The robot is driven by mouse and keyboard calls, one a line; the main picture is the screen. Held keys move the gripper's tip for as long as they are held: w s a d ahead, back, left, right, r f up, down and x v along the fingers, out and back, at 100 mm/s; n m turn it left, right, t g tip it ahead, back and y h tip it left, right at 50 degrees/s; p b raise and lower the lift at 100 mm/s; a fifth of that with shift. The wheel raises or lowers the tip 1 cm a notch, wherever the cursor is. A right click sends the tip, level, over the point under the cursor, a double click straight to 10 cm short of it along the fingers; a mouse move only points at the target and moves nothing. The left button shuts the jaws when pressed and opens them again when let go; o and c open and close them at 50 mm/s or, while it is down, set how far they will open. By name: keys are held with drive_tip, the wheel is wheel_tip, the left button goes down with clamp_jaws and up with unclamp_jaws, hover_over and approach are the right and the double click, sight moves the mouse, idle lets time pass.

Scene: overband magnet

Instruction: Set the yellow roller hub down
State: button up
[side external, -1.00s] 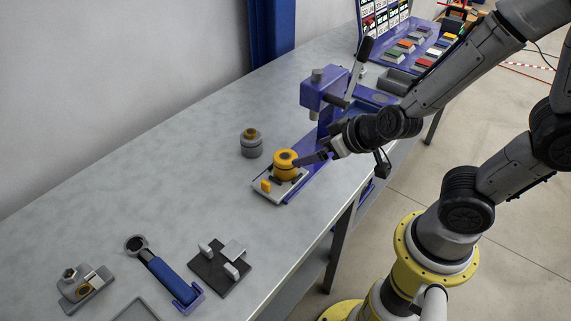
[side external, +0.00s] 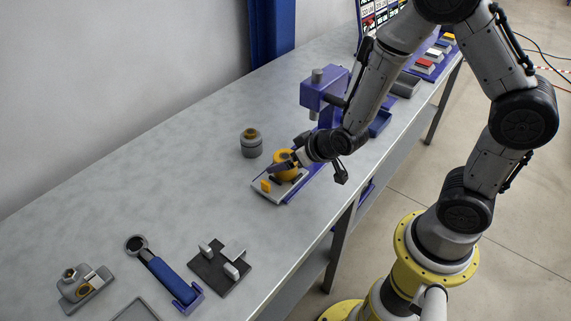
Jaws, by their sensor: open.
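The yellow roller hub (side external: 281,157) sits on a light plate (side external: 267,193) at the front end of the blue press base, and it looks upright. My gripper (side external: 283,167) is open at the hub, with its fingers in front of and beside it. The fingers and wrist hide the hub's right side and part of its front. I cannot tell whether the fingers touch the hub. A small yellow block (side external: 265,186) stands on the plate's near left part.
The blue press (side external: 322,92) with its lever stands just behind. A grey cylinder with a brass top (side external: 251,143) stands left of the hub. A blue-handled tool (side external: 169,279), a dark fixture (side external: 219,266) and a grey block (side external: 84,287) lie at the front.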

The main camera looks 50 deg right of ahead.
drive_tip(key=shift+w+f, duration=0.25)
clamp_jaws()
idle(0.4)
